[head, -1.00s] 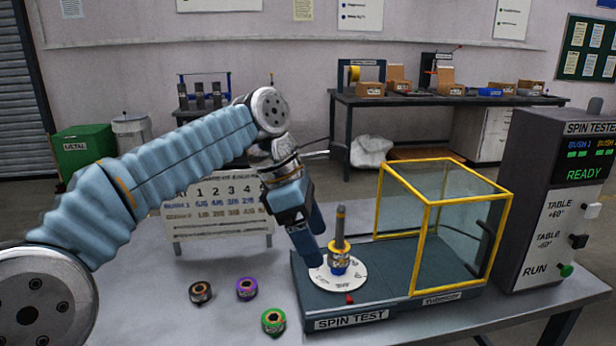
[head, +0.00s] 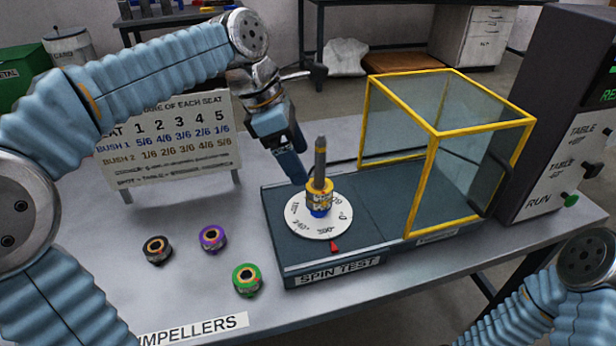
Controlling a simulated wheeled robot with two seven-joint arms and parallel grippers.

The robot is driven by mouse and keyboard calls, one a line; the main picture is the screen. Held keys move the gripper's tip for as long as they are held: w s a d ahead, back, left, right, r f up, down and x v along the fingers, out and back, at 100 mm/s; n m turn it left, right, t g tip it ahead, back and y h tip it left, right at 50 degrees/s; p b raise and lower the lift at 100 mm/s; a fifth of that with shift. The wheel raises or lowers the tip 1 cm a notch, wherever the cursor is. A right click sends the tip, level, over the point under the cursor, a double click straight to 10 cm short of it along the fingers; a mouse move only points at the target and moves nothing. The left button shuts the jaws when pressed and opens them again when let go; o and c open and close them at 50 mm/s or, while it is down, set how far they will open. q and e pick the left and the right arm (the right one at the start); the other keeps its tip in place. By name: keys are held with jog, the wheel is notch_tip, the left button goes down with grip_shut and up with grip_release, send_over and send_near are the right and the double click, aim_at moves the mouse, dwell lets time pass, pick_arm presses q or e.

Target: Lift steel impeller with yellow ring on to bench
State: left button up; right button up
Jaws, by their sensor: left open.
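The steel impeller with the yellow ring (head: 319,196) sits around an upright grey post on the white marked turntable (head: 301,222) of the spin test base. A blue part shows just below it. My left gripper (head: 299,172) is beside the post, at its upper left, with its fingers pointing down. It is open and looks empty; whether it touches the impeller I cannot tell. My right arm shows at the lower right, but its gripper is out of view.
Impellers with black (head: 157,249), purple (head: 212,238) and green (head: 247,279) rings stand on the bench (head: 190,290) left of the spin test base (head: 335,262). A yellow-framed guard (head: 436,131) stands right of the turntable. A seat chart (head: 172,146) stands behind.

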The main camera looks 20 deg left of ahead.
aim_at(315, 183)
pick_arm(q)
jog(key=x, duration=0.6)
jog(key=shift+d+f+b, duration=0.15)
jog(key=shift+f+b, duration=0.15)
jog(key=c, duration=1.4)
jog(key=shift+r+p, duration=0.65)
jog(key=shift+p, duration=0.1)
jog(key=shift+r+p, duration=0.3)
jog(key=shift+r, duration=0.85)
notch_tip(315, 183, up, 13)
jog(key=shift+f, duration=0.15)
dwell(0.7)
